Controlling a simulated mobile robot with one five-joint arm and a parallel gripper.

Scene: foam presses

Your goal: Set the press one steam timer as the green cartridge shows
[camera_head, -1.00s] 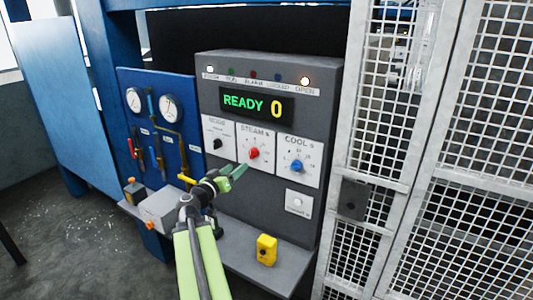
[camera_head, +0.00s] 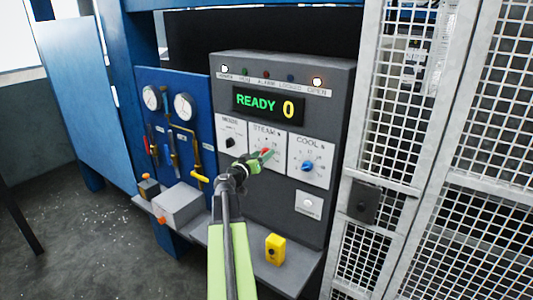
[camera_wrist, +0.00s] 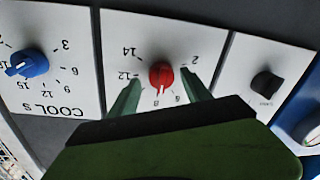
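The press panel (camera_head: 232,75) reads "READY 0". The steam timer is a red knob (camera_head: 264,152) on the middle white plate, partly hidden by my gripper in the head view. In the wrist view the red knob (camera_wrist: 161,74) appears upside down; its white mark points down in the picture, close to the 8. My gripper (camera_head: 267,158) is at the steam plate, its fingers apart and empty. In the wrist view the fingers of my gripper (camera_wrist: 160,95) lie either side of the knob's lower part; contact cannot be told. No green cartridge is visible.
The blue cool knob (camera_head: 308,166) and the black mode knob (camera_head: 230,142) flank the steam plate. A yellow block (camera_head: 275,249) stands on the shelf (camera_head: 262,268) below. A grey box (camera_head: 178,205) is at left, a mesh gate (camera_head: 415,190) at right.

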